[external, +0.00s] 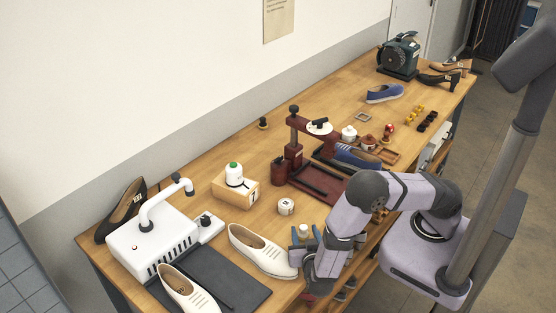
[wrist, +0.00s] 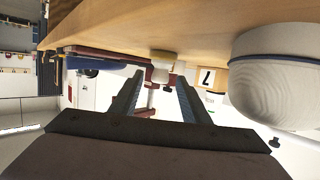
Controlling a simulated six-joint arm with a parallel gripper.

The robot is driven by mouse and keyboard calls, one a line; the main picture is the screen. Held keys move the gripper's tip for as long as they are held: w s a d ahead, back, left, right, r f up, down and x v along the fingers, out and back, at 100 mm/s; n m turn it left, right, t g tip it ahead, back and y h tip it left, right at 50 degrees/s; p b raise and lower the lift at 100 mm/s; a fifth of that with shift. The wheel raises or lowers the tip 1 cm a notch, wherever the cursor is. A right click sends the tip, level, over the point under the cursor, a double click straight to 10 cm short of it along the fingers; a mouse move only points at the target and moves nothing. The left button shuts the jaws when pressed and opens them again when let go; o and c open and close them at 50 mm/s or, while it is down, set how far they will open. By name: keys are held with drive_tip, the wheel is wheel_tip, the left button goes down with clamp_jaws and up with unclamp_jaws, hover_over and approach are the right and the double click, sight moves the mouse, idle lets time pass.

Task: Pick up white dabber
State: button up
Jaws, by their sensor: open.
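The white dabber, a small piece with a cream part and a white part, stands on the bench beside the white shoe. In the wrist view the dabber (wrist: 161,73) appears between my finger lines, with the bench at the top of the picture. My gripper (external: 307,236) is low over the front of the bench. In the wrist view my gripper (wrist: 159,80) is open, its fingers apart on either side of the dabber.
A white shoe (external: 261,248) lies close left of my gripper, looming large in the wrist view (wrist: 275,80).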

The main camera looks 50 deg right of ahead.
sight(304, 230)
drive_tip(key=shift+p+x, duration=0.35)
drive_tip(key=shift+x, duration=1.15)
clamp_jaws()
drive_tip(key=shift+r, duration=0.1)
